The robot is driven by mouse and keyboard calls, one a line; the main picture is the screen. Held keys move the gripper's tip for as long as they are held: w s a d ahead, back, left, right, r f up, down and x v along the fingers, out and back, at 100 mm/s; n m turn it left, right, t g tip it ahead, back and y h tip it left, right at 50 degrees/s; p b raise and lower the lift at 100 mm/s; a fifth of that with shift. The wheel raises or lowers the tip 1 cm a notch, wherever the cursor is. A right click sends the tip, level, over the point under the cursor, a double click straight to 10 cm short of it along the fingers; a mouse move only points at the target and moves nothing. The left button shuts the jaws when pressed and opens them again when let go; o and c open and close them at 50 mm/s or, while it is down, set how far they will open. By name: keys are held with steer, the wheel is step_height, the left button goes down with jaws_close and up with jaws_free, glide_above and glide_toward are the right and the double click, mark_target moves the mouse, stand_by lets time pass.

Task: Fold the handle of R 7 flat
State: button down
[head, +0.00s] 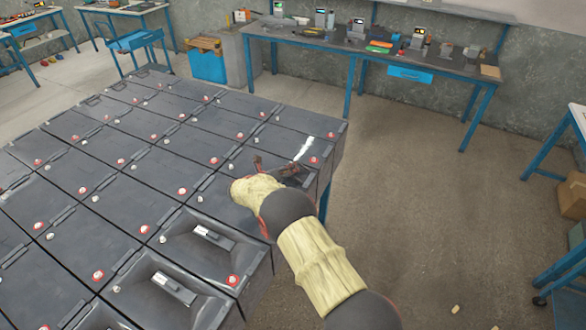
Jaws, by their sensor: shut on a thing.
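Dark grey batteries stand in close rows, with red-and-white and white round terminals on top. My gripper (274,167) is over the right side of the block, low against a battery top, and is shut on what appears to be a battery handle, mostly hidden by the fingers and wrist. The label R 7 cannot be read in this view. A battery just beyond the gripper has a bright white streak (303,149) on its top. Two batteries in front of my arm show a near handle (175,288) and a farther handle (212,239) with pale labels, over recessed tops.
The block's right edge drops to open concrete floor (430,190). A blue-legged workbench (340,42) with tools and devices stands along the back wall. A blue bin (207,62) and a small blue table (138,40) are behind the block. Another bench and boxes stand at right.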

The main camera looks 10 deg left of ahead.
steer(key=c, duration=2)
jaws_free()
steer(key=shift+o, duration=0.2)
steer(key=shift+r, duration=0.1)
